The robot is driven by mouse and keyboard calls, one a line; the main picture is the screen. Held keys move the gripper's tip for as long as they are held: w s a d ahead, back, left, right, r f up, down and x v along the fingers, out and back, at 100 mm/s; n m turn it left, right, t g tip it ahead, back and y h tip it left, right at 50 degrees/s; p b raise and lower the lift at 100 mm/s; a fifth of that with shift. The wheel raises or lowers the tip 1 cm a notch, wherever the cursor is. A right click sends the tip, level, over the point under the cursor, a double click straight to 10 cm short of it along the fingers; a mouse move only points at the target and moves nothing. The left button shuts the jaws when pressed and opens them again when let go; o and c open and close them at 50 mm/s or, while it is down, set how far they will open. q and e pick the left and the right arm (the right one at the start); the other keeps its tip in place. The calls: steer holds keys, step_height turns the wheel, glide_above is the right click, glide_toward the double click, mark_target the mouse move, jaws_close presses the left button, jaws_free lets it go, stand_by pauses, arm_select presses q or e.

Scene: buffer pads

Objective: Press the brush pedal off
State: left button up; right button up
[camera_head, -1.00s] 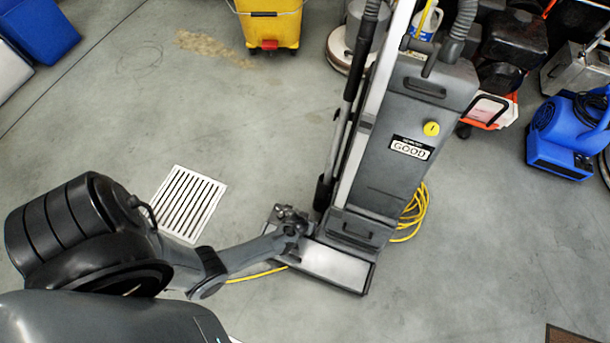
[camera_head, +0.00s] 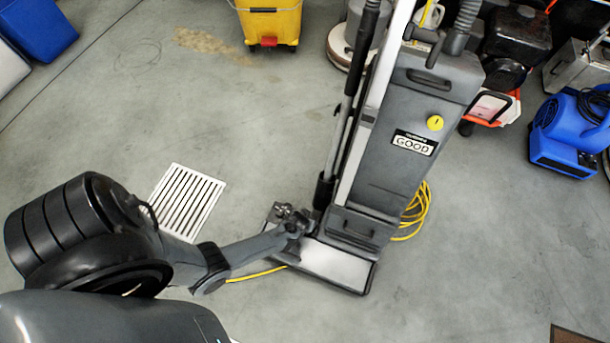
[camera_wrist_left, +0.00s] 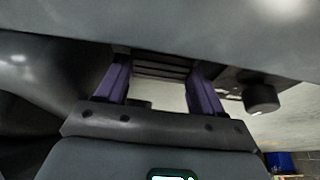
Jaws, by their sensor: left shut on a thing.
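The upright grey floor machine (camera_head: 399,185), labelled GOOD, stands in the middle of the head view. Its low base (camera_head: 335,266) with a pale top plate is at the front. My left gripper (camera_head: 287,222) is low at the base's left side. In the left wrist view my left gripper's two purple fingers (camera_wrist_left: 160,88) stand apart under a large grey surface. They are shut on a dark part of the machine between them. I cannot tell whether this part is the brush pedal. The pedal is not clearly seen in the head view. My right gripper is not in view.
A yellow cable (camera_head: 413,212) lies coiled behind the machine. A floor drain grate (camera_head: 187,201) is left of it. A yellow bucket (camera_head: 270,24) stands behind, and a blue blower (camera_head: 565,133) is at the right.

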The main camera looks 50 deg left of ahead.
arm_select(q)
steer(key=shift+w+a+g+p, duration=0.1)
steer(key=shift+g+p, duration=0.2)
steer(key=shift+p, duration=0.05)
steer(key=shift+w+a+g+h, duration=0.1)
steer(key=shift+w+g+h, duration=0.1)
steer(key=shift+g+h, duration=0.2)
steer(key=shift+w+a+f+g+h, duration=0.1)
steer(key=shift+w+f+g+h, duration=0.05)
steer(key=shift+w+g+h, duration=0.2)
steer(key=shift+a+f+g, duration=0.1)
steer(key=shift+f+g, duration=0.1)
steer(key=shift+g, duration=0.25)
steer(key=shift+f+g+h+b, duration=0.15)
steer(key=shift+g+h+b, duration=0.35)
steer(key=shift+g+h, duration=0.1)
